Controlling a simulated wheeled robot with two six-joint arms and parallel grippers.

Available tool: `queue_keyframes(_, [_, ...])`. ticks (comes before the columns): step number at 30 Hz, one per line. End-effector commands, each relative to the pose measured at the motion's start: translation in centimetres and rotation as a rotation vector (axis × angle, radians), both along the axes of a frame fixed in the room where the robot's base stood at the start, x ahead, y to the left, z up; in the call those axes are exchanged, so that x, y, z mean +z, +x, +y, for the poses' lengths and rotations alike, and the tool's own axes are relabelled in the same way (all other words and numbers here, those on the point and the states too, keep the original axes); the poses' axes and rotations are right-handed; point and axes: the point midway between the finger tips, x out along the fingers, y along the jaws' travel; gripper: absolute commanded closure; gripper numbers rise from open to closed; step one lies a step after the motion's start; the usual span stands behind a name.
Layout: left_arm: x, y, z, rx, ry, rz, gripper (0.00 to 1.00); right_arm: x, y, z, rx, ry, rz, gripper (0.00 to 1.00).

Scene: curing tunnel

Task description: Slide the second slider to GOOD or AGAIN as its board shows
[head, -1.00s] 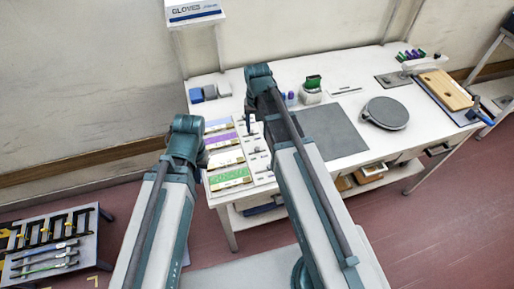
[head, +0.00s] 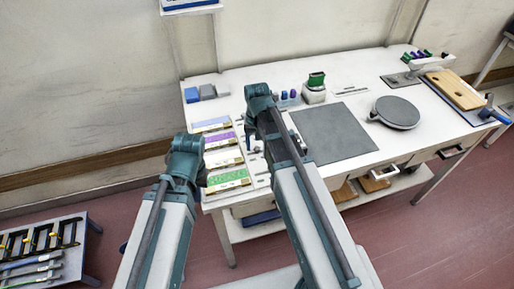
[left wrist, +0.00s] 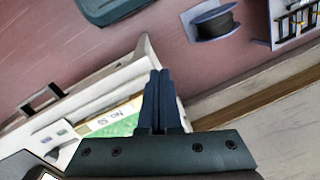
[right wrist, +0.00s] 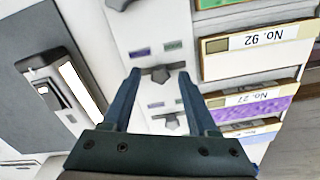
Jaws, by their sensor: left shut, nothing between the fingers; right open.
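A row of boards lies on the table's left: light blue (head: 212,124), purple (head: 220,140), cream (head: 222,159) and green (head: 228,176). In the right wrist view the cream board reads No. 92 (right wrist: 264,38) and the purple one No. 27 (right wrist: 240,98). Beside them runs a pale slider panel with dark knobs. One knob (right wrist: 156,73) shows between the fingertips of my open right gripper (right wrist: 158,74); contact cannot be told. Another knob (right wrist: 166,119) is lower in that view. Small marks beside the knobs are unreadable. My left gripper (left wrist: 159,72) is shut and empty near the green board (left wrist: 118,126).
A grey mat (head: 334,133) and a round grey disc (head: 395,112) lie right of the panel. Small blue and grey blocks (head: 206,92) stand at the back left. A tool rack (head: 40,250) stands on the floor at left. The table's front edge is close to my left gripper.

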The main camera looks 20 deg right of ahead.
Motion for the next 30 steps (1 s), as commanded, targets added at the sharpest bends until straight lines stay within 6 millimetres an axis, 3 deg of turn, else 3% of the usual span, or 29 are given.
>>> queue_keyframes(5, [0.09, 0.00, 0.00, 0.000, 0.000, 0.000, 1.00, 0.09, 0.00, 0.00, 0.000, 0.000, 0.000, 0.43])
queue_keyframes(15, [0.08, 0.01, 0.00, 0.000, 0.000, 0.000, 1.00, 0.08, 0.00, 0.00, 0.000, 0.000, 0.000, 1.00])
queue_keyframes(30, [0.07, 0.00, 0.00, 0.000, 0.000, 0.000, 1.00, 0.07, 0.00, 0.00, 0.000, 0.000, 0.000, 1.00])
